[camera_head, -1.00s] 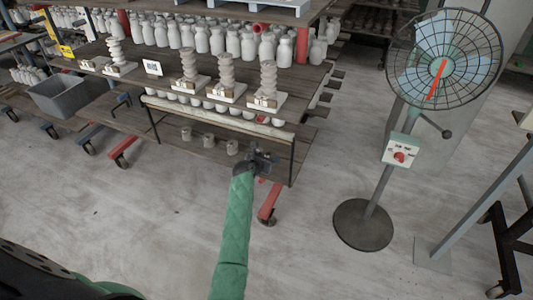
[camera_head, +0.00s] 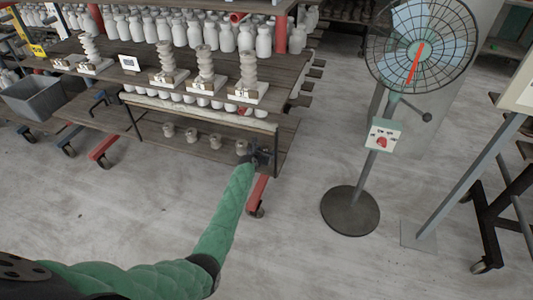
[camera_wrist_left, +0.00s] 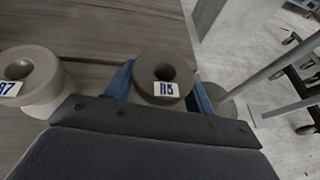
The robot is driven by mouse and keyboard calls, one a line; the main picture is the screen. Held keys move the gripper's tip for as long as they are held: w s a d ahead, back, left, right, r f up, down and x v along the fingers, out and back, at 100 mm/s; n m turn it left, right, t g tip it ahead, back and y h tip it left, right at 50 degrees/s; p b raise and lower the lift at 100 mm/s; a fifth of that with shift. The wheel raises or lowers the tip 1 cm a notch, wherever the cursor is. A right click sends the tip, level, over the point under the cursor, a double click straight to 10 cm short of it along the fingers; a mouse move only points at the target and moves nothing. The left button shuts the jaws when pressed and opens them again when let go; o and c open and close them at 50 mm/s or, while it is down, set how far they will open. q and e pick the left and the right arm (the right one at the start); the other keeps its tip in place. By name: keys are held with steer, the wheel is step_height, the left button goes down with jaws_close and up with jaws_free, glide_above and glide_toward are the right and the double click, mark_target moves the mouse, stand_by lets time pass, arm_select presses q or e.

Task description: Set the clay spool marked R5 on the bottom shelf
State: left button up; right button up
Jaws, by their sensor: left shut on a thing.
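The clay spool marked R5 (camera_wrist_left: 165,90) is a grey-brown ring-topped piece with a white tag, seen in the left wrist view. It sits upright between the blue fingers of my left gripper (camera_head: 259,154), which is shut on it. In the head view the gripper is at the right end of the bottom shelf (camera_head: 185,152), and hides most or all of R5. A spool marked R7 (camera_wrist_left: 38,82) stands on the wood just left of R5, apart from it. I cannot tell whether R5 touches the shelf. My right gripper is out of view.
Several small spools stand in a row on the bottom shelf, one (camera_head: 191,134) among them. Above is a shelf with stacked clay pieces (camera_head: 205,64) and white bottles. A thin black post bounds the shelf's right end. A fan (camera_head: 350,211) stands on open floor to the right.

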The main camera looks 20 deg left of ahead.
arm_select(q)
steer(key=shift+f, duration=0.35)
steer(key=o, duration=1.2)
steer(key=shift+c, duration=0.2)
steer(key=shift+f, duration=0.1)
